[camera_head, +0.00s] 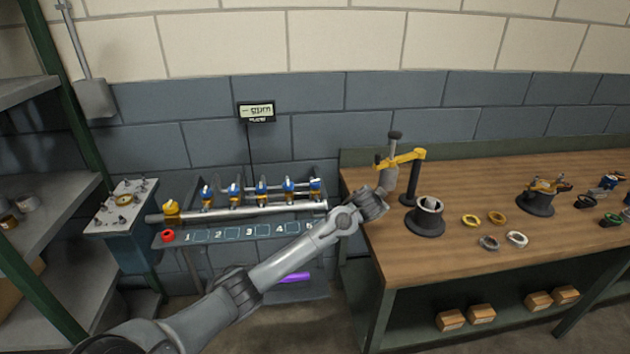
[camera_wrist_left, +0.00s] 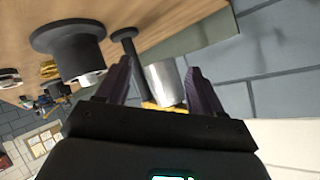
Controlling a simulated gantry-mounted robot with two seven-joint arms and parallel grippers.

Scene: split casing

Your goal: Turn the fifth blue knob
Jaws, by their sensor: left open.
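Several small blue knobs sit in a row on the pipe manifold (camera_head: 240,211), left of the workbench. My left arm passes in front of the panel's right part. My left gripper (camera_head: 384,186) is right of the fifth knob, at the bench's left end near the yellow clamp stand (camera_head: 405,158). In the left wrist view, the left gripper (camera_wrist_left: 160,75) has its fingers apart. A metallic cylinder (camera_wrist_left: 163,83) shows between them; contact cannot be told. My right gripper is out of view.
The workbench (camera_head: 460,260) holds a black-based cup (camera_head: 427,214), several rings and fittings. A numbered strip (camera_head: 233,234) with a red knob (camera_head: 168,236) runs below the manifold. A small display (camera_head: 257,111) hangs on the wall. Shelving (camera_head: 40,180) stands at left.

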